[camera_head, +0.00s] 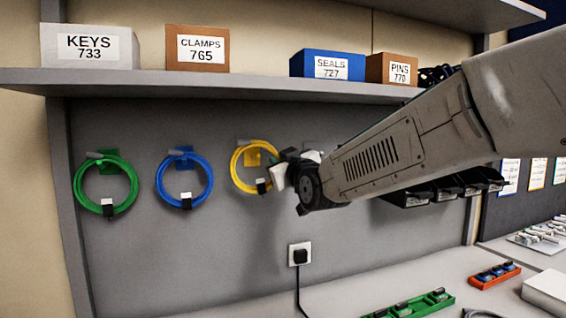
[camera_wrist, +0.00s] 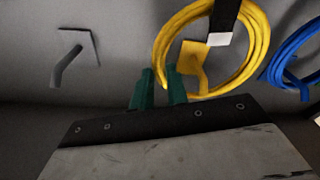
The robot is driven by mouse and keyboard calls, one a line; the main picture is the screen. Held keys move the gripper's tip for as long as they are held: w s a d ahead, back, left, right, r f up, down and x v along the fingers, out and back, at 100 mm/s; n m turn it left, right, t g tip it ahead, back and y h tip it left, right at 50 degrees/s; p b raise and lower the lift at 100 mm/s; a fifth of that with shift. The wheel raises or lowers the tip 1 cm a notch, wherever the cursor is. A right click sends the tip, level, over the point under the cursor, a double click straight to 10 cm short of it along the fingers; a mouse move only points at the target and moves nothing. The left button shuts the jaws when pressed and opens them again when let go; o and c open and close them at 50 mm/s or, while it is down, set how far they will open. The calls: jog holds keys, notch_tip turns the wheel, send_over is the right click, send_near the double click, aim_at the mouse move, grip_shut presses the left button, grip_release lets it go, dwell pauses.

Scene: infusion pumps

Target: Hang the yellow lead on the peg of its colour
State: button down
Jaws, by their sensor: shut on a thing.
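The yellow lead (camera_head: 238,176) is a coil with a black-and-white tag, up against the grey back panel. It also shows in the wrist view (camera_wrist: 259,60). The yellow peg (camera_head: 252,157) has a square yellow plate, seen inside the coil in both views; its stem in the wrist view (camera_wrist: 193,60) reaches the coil's edge. Whether the coil rests on the stem I cannot tell. My gripper (camera_wrist: 159,72) has green fingers, closed on the coil's edge beside the peg. In the head view my wrist hides the fingertips.
A green lead (camera_head: 78,185) and a blue lead (camera_head: 160,184) hang on pegs to the left. An empty grey peg (camera_wrist: 72,58) shows in the wrist view. A shelf (camera_head: 200,82) with labelled boxes runs above. A plugged socket (camera_head: 300,254) is below.

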jog(key=shift+w+a+f, duration=0.1)
jog(key=shift+w+f, duration=0.15)
jog(key=shift+f, duration=0.25)
jog(key=shift+w+a+f, duration=0.1)
jog(key=shift+w+f, duration=0.15)
jog(key=shift+f, duration=0.2)
jog(key=c, duration=1.3)
grip_release()
jog(key=v, duration=0.7)
jog(key=shift+s+d, duration=0.2)
jog(key=shift+s, duration=0.15)
jog(key=shift+f, duration=0.2)
